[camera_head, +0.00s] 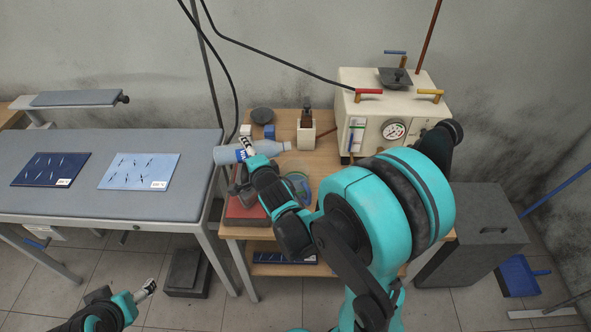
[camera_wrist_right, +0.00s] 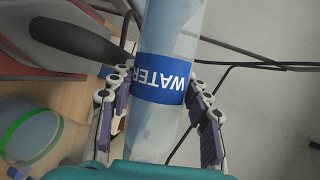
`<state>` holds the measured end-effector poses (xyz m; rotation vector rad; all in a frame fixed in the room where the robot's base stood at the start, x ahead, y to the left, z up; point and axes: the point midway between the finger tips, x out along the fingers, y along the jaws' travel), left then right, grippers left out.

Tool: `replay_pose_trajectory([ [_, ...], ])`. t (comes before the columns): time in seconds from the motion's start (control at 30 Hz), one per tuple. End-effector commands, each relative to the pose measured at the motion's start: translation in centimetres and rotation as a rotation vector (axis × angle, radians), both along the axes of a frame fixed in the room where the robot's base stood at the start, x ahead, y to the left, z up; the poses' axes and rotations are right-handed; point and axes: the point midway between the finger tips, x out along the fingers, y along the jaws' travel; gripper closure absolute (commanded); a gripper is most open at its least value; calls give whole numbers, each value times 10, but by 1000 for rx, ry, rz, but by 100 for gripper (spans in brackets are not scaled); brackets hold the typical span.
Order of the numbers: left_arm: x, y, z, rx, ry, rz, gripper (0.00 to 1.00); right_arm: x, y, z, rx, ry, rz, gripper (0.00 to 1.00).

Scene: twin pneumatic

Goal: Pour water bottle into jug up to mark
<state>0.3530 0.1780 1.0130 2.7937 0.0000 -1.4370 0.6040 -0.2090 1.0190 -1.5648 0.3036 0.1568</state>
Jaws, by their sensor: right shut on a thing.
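The water bottle (camera_head: 271,147), clear with a blue WATER label, is held nearly horizontal above the back left of the wooden table. Its narrower end points right in the head view. My right gripper (camera_head: 248,152) is shut on it; in the right wrist view, fingers flank the bottle (camera_wrist_right: 170,35) near its label. A round clear bluish vessel with a green band, apparently the jug (camera_head: 298,184), stands on the table right of and below the bottle. My arm partly hides it; it shows at lower left in the wrist view (camera_wrist_right: 30,135). My left gripper (camera_head: 147,288) is low at left, away from the table; its jaw opening is unclear.
A cream machine (camera_head: 370,105) with a gauge stands behind right. A cream holder (camera_head: 306,136) with a dark bottle and a blue block (camera_head: 269,131) stand at the back. A grey bench (camera_head: 90,200) with blue cards is at left.

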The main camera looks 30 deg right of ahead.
Motion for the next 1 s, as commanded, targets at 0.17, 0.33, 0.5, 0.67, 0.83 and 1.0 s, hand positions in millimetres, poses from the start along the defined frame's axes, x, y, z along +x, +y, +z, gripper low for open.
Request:
replay_pose_trajectory([
  [0.17,0,0,-1,0,0,0,28,0,0,1,10,-6,0,100],
  [0.33,0,0,-2,0,0,0,28,0,0,1,18,-11,0,100],
  [0.5,0,0,-2,0,0,0,28,0,0,1,28,-16,0,100],
  [0.67,0,0,-3,0,0,0,28,0,0,1,36,-19,0,100],
  [0.83,0,0,-4,0,0,0,28,0,0,2,45,-24,0,100],
  [1.0,0,0,-4,0,0,0,28,0,0,2,53,-28,1,100],
])
